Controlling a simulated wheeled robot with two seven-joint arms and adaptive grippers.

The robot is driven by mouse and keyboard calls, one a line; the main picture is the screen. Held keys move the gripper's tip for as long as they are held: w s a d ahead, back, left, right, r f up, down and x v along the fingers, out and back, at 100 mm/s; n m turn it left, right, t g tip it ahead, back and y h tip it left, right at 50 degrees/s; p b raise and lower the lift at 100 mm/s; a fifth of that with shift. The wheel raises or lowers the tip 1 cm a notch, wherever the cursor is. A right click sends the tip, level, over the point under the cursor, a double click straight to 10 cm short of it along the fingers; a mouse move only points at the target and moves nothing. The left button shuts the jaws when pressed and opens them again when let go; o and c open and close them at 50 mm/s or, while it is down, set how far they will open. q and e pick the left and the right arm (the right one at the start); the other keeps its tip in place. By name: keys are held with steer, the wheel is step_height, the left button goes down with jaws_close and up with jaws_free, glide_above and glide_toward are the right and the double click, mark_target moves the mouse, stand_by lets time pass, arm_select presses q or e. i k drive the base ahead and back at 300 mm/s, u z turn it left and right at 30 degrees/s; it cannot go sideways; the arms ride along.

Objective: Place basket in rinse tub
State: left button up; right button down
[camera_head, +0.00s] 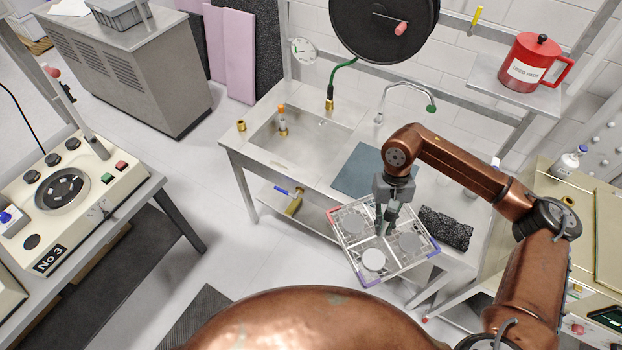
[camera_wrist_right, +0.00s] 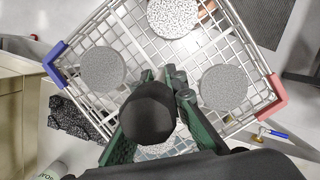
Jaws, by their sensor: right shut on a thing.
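The wire basket (camera_head: 404,267) has blue and pink corner pieces and carries several round grey discs. My right gripper (camera_head: 381,226) is shut on the middle of the basket, seemingly on its handle, and holds it in front of the bench. The basket also shows in the right wrist view (camera_wrist_right: 88,36), where the dark green fingers (camera_wrist_right: 165,90) and a black knob cover its middle. The rinse tub (camera_head: 325,128) is the metal basin sunk in the bench, to the upper left of the basket. My left gripper is not in view.
A blue-grey mat (camera_head: 357,168) lies on the bench right of the tub. An orange-capped tube (camera_head: 282,122) stands at the tub's left side. A curved tap (camera_head: 405,87) and a green hose (camera_head: 340,72) are behind. A black rough block (camera_head: 446,228) lies right of the basket.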

mark_target(311, 158)
steer(key=z, duration=0.35)
steer(key=k, duration=0.1)
steer(key=u, duration=1.4)
steer(key=i, duration=1.65)
steer(key=z, duration=1.15)
steer(key=i, duration=0.4)
steer(key=z, duration=0.4)
